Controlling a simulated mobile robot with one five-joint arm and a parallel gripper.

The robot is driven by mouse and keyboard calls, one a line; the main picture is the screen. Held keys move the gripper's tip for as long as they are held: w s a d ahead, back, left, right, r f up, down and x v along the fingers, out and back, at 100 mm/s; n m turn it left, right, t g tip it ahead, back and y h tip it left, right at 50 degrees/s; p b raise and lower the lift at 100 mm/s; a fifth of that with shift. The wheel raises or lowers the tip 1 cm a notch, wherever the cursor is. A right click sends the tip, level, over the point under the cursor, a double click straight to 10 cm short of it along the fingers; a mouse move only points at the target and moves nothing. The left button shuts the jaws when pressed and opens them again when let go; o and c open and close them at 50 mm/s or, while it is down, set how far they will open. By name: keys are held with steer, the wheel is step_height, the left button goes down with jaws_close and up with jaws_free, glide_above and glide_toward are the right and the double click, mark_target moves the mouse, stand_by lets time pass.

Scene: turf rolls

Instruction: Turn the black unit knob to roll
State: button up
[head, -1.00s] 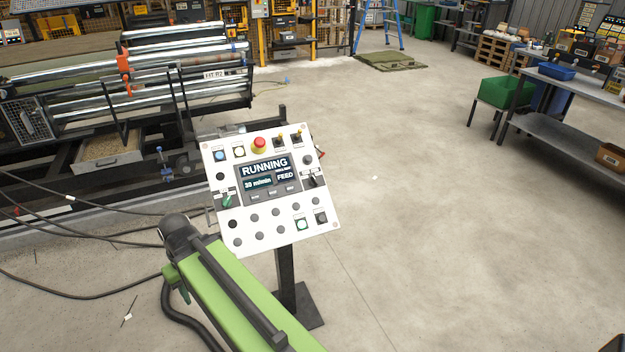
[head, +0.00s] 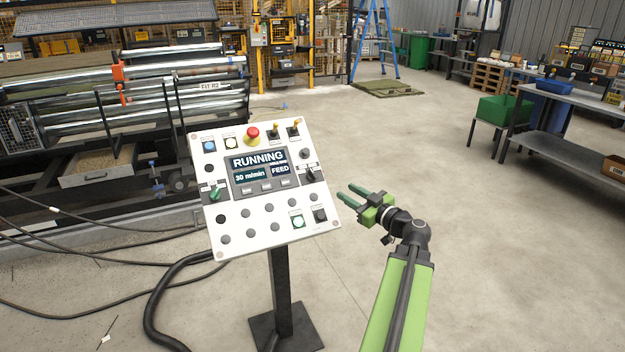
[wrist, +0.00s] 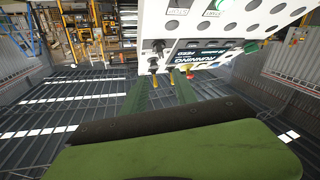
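The white control panel (head: 258,218) stands on a dark post, left of my gripper in the head view. Its display (head: 260,170) reads RUNNING, 30 m/min and FEED. A black knob (head: 311,175) sits at the panel's right side, beside the display; its label is too small to read. My gripper (head: 348,191) is open and empty. Its two green fingers point left toward the panel's right edge, apart from the knob. In the wrist view, the open fingers (wrist: 160,78) lie below the panel (wrist: 235,22), with dark knobs at its near edge (wrist: 158,46).
A green knob (head: 214,193) is on the panel's left and a red mushroom button (head: 252,135) on top. A roller machine (head: 180,90) stands behind left. Dark cables (head: 90,240) lie on the floor at left.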

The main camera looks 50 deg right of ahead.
mark_target(313, 172)
steer(key=w, duration=0.5)
steer(key=w+d, duration=0.1)
steer(key=w, duration=0.5)
steer(key=w+d, duration=0.1)
steer(key=w, duration=0.5)
steer(key=shift+w, duration=0.2)
steer(key=shift+c, duration=0.4)
steer(key=shift+a, duration=0.1)
jaws_close()
